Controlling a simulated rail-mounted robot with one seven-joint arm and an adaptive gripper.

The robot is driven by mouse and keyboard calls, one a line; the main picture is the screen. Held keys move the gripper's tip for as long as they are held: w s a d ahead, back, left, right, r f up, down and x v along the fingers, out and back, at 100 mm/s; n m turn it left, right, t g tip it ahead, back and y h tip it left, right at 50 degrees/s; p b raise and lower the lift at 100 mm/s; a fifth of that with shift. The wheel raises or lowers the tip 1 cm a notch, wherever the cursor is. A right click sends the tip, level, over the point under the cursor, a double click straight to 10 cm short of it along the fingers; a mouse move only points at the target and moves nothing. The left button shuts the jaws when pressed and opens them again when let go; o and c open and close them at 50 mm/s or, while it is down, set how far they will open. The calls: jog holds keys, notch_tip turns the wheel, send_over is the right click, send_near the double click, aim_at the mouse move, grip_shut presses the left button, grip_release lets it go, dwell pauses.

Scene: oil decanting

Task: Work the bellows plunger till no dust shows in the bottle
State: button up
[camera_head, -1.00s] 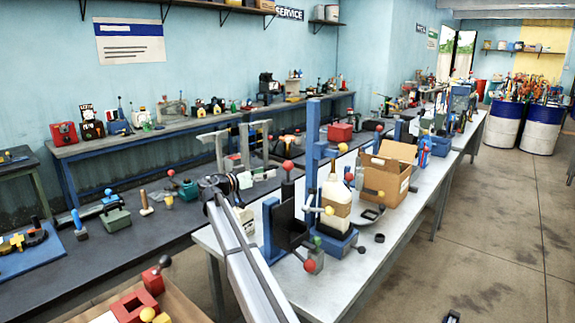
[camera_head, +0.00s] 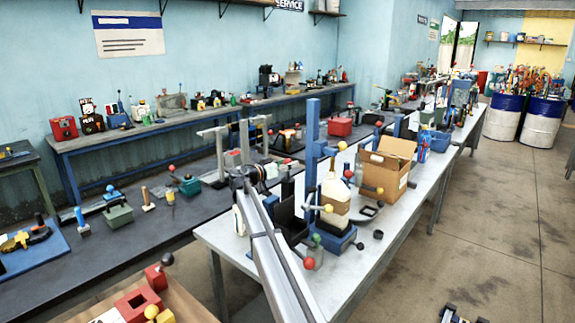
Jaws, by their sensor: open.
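The bottle (camera_head: 335,190) stands upright on a blue base (camera_head: 333,238) on the light bench. It is whitish with a tan band around its middle; whether that is dust or a label I cannot tell. A tall blue post (camera_head: 313,125) rises beside it. A dark upright rod (camera_head: 287,188) stands left of the post, above a black and blue block; it may be the bellows plunger. My gripper (camera_head: 243,176) is a small dark shape at the far end of my arm, left of the rod and apart from the bottle. It is open; its fingers are hard to make out.
A cardboard box (camera_head: 386,168) stands right of the bottle. A grey fitting with a red knob (camera_head: 310,263) is at the bench's front edge. The dark bench (camera_head: 140,235) is to the left.

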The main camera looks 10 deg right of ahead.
grip_shut()
notch_tip(320, 180, down, 3)
jog(key=b, duration=0.4)
jog(key=shift+r, duration=0.1)
jog(key=shift+s, duration=0.1)
grip_release()
jog(key=v, duration=1.2)
